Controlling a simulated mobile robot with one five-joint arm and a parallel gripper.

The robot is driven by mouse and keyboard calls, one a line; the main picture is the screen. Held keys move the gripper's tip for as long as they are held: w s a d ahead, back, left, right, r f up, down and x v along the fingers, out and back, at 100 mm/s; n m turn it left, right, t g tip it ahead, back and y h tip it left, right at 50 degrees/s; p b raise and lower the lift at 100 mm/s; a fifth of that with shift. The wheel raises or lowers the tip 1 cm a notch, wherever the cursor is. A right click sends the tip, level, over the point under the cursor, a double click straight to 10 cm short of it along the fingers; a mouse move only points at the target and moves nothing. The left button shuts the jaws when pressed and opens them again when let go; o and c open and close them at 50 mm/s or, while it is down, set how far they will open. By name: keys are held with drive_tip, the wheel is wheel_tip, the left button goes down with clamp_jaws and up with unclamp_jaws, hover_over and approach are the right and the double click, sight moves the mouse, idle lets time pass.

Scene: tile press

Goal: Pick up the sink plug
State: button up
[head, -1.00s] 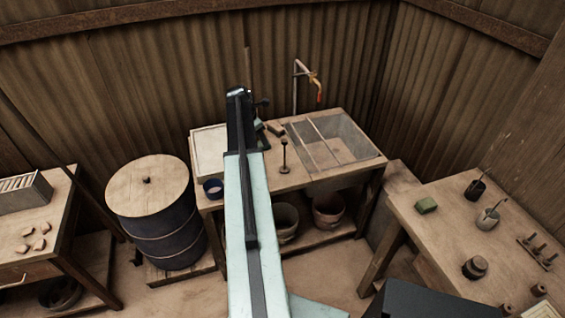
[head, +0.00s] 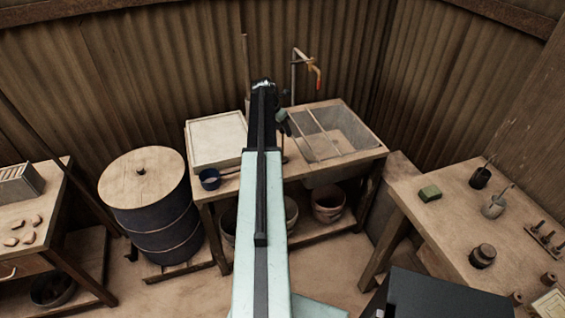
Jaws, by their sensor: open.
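A dark upright piece with a small foot, likely the sink plug (head: 284,160), stands on the wooden sink bench, just left of the sink. My arm covers most of it; only a sliver shows at the arm's right edge. My gripper (head: 281,120) is at the far end of the arm, over the bench beside the sink. It is open, with its fingers mostly hidden behind the arm. I see nothing held in it.
The sink basin (head: 338,135) lies right of my arm, with a tap (head: 312,68) behind. A drum (head: 150,215) stands left; a cluttered table (head: 450,210) stands right.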

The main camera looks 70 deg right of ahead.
drive_tip(key=shift+d+f, duration=0.15)
drive_tip(key=shift+f, duration=0.5)
drive_tip(key=shift+r, duration=0.2)
clamp_jaws()
idle(0.7)
